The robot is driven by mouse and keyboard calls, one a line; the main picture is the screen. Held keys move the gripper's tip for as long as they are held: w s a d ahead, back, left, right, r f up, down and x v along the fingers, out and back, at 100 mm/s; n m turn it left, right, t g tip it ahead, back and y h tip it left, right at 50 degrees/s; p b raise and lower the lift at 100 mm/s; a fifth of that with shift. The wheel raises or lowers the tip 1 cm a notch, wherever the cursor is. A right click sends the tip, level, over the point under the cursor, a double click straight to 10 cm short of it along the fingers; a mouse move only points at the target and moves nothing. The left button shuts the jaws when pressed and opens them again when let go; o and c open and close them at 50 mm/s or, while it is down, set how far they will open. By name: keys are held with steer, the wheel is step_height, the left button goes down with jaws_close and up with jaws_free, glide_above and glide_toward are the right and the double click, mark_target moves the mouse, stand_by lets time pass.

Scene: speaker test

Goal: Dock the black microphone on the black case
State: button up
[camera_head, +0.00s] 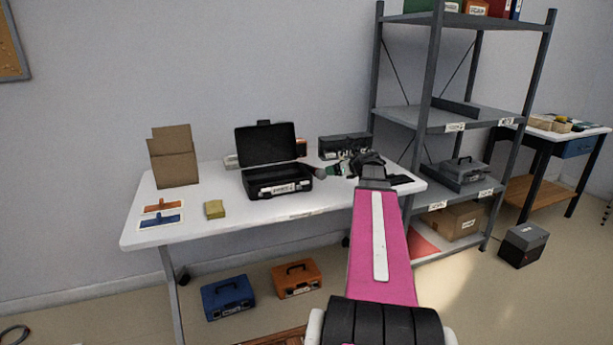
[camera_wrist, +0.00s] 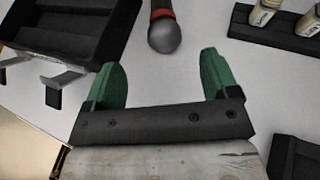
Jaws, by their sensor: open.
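The black case (camera_head: 277,187) stands on the white table with its lid up. In the wrist view its open tray (camera_wrist: 72,40) is at the upper left, with two latches at its near edge. The black microphone (camera_wrist: 164,28) lies on the table to the right of the case, with a grey round head towards my gripper and a red band; its far end is cut off by the frame. My gripper (camera_wrist: 160,80) has green fingers, open and empty, with the microphone head beyond the gap. In the head view my gripper (camera_head: 342,168) is low over the table's right part, partly hidden by my arm.
A black rack (camera_wrist: 270,32) with pale bottles is right of the microphone. A grey shelf (camera_head: 430,120) stands at right.

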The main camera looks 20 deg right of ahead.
mark_target(323, 169)
steer(key=x, duration=0.5)
steer(key=shift+w+a+f, duration=0.1)
steer(key=shift+w+f, duration=0.1)
steer(key=shift+w, duration=0.1)
steer(key=x, duration=0.5)
steer(key=shift+f, duration=0.1)
steer(key=c, duration=1.2)
